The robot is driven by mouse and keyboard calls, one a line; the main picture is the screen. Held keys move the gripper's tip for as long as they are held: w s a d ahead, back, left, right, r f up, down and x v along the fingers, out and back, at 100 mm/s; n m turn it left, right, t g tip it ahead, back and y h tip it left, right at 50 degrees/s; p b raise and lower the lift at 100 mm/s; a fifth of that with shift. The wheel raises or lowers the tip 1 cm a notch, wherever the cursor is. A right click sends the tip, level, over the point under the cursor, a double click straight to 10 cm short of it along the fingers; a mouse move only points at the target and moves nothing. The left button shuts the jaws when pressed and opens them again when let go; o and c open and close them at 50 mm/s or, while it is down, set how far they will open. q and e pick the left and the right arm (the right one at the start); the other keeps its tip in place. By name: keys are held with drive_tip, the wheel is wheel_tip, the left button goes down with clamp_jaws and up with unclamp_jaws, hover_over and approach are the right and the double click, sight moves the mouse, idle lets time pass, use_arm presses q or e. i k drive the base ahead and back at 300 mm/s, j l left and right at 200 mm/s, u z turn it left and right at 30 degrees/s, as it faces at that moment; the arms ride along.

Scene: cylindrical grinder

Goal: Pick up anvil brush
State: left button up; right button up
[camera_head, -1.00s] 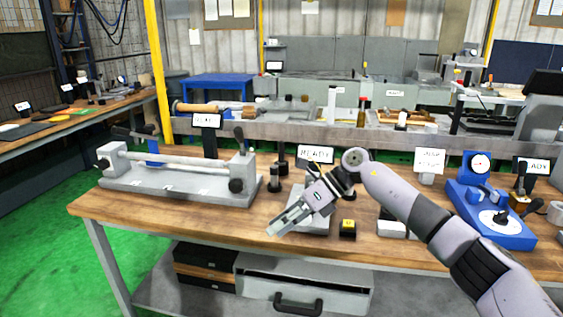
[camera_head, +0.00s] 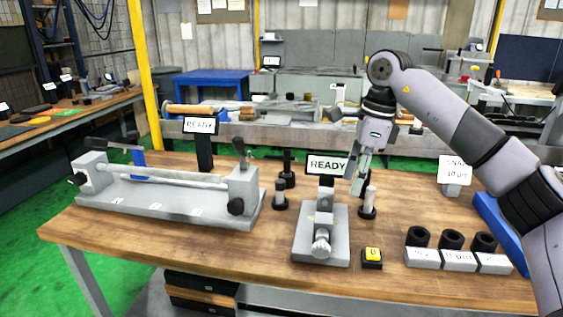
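My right gripper (camera_head: 359,180) points down over the bench, just behind and left of a small upright light post on a round dark base (camera_head: 368,203). In the picture its fingertips overlap the post's upper edge; whether they touch, and how wide they stand apart, I cannot tell. No thing is clearly identifiable as the anvil brush. Other small upright pieces on dark bases are a grey-topped one (camera_head: 280,195) and a black one (camera_head: 287,170), left of the grey anvil stand (camera_head: 322,240). My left gripper is out of view.
A long grey bench fixture (camera_head: 165,195) fills the left of the wooden bench (camera_head: 210,245). A yellow-topped button box (camera_head: 372,257) and several labelled blocks with black rings (camera_head: 450,250) stand front right. A READY sign (camera_head: 327,165) stands behind the anvil stand.

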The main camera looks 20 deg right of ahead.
sight(287, 174)
drive_tip(key=i, duration=1.45)
